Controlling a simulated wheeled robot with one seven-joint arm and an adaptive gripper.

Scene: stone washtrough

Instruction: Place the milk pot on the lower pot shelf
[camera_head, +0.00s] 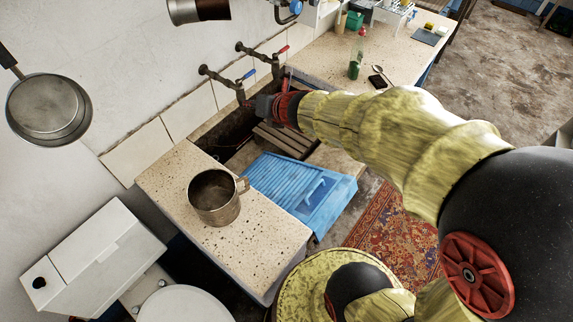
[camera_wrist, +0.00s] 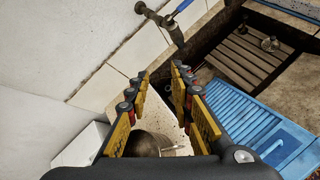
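A metal pot with a side handle, which looks like the milk pot (camera_head: 214,200), stands upright on the speckled stone slab left of the trough. In the wrist view part of the pot (camera_wrist: 146,143) shows low between my fingers, mostly hidden by my gripper. My gripper (camera_wrist: 163,73) is open and empty, its two fingers apart. In the head view my gripper (camera_head: 255,106) is over the trough near the taps, up and to the right of the pot and not touching it. I cannot make out the lower pot shelf in either view.
A blue washboard (camera_head: 300,190) and a slatted wooden rack (camera_head: 285,138) lie beside the pot's slab (camera_head: 160,180). Wall taps (camera_head: 225,78) stick out above the trough. A pan (camera_head: 45,108) hangs on the left wall. A green bottle (camera_head: 355,68) stands on the far counter.

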